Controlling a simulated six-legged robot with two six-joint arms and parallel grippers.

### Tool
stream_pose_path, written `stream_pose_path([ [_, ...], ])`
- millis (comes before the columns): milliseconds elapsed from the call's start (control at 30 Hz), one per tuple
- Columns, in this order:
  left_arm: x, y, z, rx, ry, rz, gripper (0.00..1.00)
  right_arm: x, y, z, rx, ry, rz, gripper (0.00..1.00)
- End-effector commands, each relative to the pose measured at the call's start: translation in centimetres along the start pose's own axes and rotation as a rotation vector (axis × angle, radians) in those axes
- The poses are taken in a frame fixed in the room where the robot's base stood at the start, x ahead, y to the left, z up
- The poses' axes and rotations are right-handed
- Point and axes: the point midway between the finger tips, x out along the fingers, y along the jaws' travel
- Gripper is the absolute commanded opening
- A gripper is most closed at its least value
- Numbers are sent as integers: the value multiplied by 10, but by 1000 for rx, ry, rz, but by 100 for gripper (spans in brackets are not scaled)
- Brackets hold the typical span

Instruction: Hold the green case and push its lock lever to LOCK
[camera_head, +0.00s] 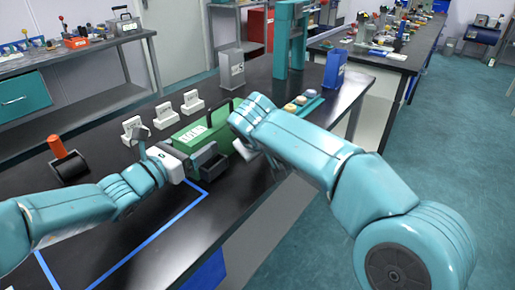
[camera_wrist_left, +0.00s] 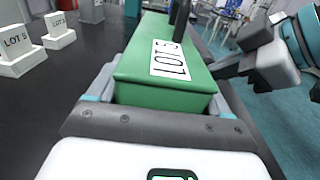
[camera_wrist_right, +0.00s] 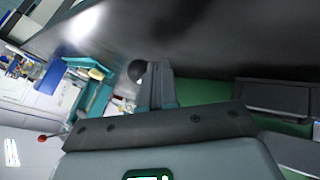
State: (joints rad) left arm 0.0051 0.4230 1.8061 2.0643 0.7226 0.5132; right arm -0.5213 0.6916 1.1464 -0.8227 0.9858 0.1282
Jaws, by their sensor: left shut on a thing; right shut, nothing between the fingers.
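The green case (camera_head: 222,124) stands on the black bench with a black handle on top and a white lot label. It also shows in the left wrist view (camera_wrist_left: 150,92). My left gripper (camera_head: 207,155) is shut on its near end, one finger on each side. My right gripper (camera_wrist_left: 232,66) is shut and empty beside the case's right side; my right arm mostly covers it in the head view. In the right wrist view, a dark round knob (camera_wrist_right: 137,70) shows by the right fingers; I cannot tell if it is the lock lever. LOCK marking is not visible.
White lot stands (camera_head: 164,115) lie left of the case. A teal frame (camera_head: 290,38), a blue box (camera_head: 334,69) and a teal tray with round pieces (camera_head: 303,103) stand behind. Blue tape marks the front bench area.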

Motion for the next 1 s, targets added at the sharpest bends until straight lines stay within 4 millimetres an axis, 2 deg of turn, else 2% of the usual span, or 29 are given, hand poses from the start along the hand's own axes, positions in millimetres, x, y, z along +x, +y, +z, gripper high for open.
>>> stream_pose_path([
  [467, 0, 0, -1, -1, 1, 0, 31, 2, 11, 7, -84, 47, -52, 0],
  [1000, 0, 0, 0, 0, 1, 0, 31, 18, 50, 18, -365, 213, -223, 0],
])
